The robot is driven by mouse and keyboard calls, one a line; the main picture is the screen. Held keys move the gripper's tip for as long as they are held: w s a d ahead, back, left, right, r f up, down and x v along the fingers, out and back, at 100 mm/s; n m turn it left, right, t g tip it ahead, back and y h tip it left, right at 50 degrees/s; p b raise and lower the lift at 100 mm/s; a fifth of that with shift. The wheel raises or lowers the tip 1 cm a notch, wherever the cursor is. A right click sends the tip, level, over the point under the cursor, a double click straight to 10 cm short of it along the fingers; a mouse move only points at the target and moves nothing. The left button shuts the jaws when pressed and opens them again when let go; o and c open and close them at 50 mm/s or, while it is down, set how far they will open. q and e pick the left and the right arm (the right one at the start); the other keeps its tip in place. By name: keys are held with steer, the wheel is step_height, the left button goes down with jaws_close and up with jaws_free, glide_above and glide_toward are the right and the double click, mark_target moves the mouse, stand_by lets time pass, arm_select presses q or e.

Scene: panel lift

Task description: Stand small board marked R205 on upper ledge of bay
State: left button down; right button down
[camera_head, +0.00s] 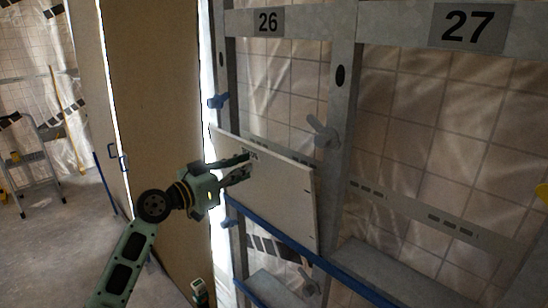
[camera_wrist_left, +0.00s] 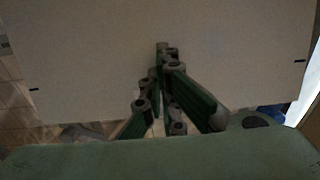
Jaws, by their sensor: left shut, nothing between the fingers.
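A small pale board (camera_head: 285,205) stands in bay 26, its lower edge at the blue-edged ledge (camera_head: 275,235). It looks slightly tilted. A dark marking near its top left is too small to read and partly covered by my gripper. My left gripper (camera_head: 248,164) is shut and empty, in front of the board's upper left part. In the left wrist view the shut fingers (camera_wrist_left: 162,52) point at the broad pale board face (camera_wrist_left: 80,50); whether they touch it cannot be told. My right gripper is not in view.
A grey turn latch (camera_head: 322,130) sits on the post right of bay 26, and a blue clip (camera_head: 218,101) on the left post. A large tan panel (camera_head: 155,90) stands at left. Bay 27 (camera_head: 440,130) is empty. The floor (camera_head: 50,255) at left is open.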

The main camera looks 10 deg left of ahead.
mark_target(256, 163)
arm_select(q)
steer(key=shift+b+x, duration=1.25)
steer(key=shift+x, duration=1.3)
steer(key=shift+s, duration=0.1)
steer(key=b+v, duration=0.2)
steer(key=v, duration=0.8)
stand_by(0.6)
